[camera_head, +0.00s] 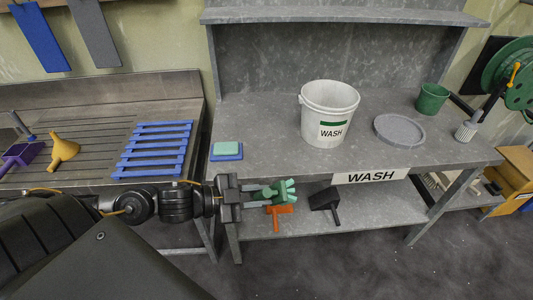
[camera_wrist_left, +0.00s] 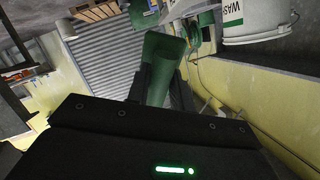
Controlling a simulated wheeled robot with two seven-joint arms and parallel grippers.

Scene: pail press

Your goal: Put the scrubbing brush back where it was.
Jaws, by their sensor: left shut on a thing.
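My left gripper (camera_head: 257,195) is shut on a green scrubbing brush (camera_head: 281,190) with pale green tufts, held out in front of the wash bench. In the left wrist view the brush's dark green body (camera_wrist_left: 160,62) stands between the fingers, which cover its lower part. The grey bench top (camera_head: 275,155) lies behind and beyond the gripper. In the head view an orange tool (camera_head: 277,211) shows just below the brush, near the lower shelf. My right gripper is out of view.
A white WASH pail (camera_head: 328,115), grey round lid (camera_head: 400,130), green cup (camera_head: 432,98) and teal sponge on a blue tray (camera_head: 227,151) stand on the bench. A black tool (camera_head: 325,202) lies on the lower shelf.

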